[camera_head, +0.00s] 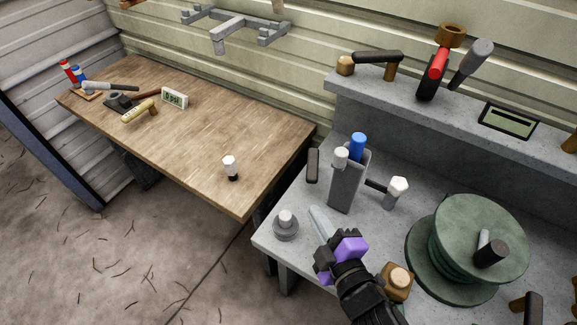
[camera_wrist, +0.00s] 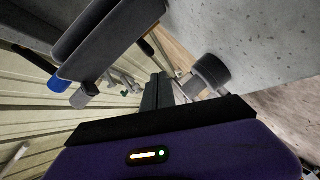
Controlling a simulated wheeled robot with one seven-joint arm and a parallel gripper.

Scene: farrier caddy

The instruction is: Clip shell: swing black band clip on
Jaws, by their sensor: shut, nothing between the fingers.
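A tall grey open-topped shell (camera_head: 347,185) stands on the grey bench. A blue-capped piece (camera_head: 358,147) and a white-capped piece (camera_head: 341,157) stick out of its top. A dark upright bar (camera_head: 313,166) is just left of the shell; it may be the black band clip, but I cannot tell whether it touches the shell. My gripper (camera_head: 314,210) is shut and empty, in front of the shell and apart from it. In the wrist view my closed fingers (camera_wrist: 158,92) point between the grey shell (camera_wrist: 110,35) and a round grey knobbed piece (camera_wrist: 210,75).
The grey knobbed piece (camera_head: 286,224) sits left of my gripper near the bench edge. A white-headed piece (camera_head: 397,192), a green reel (camera_head: 470,245) and a brown block (camera_head: 397,281) lie right. A raised shelf (camera_head: 400,95) runs behind.

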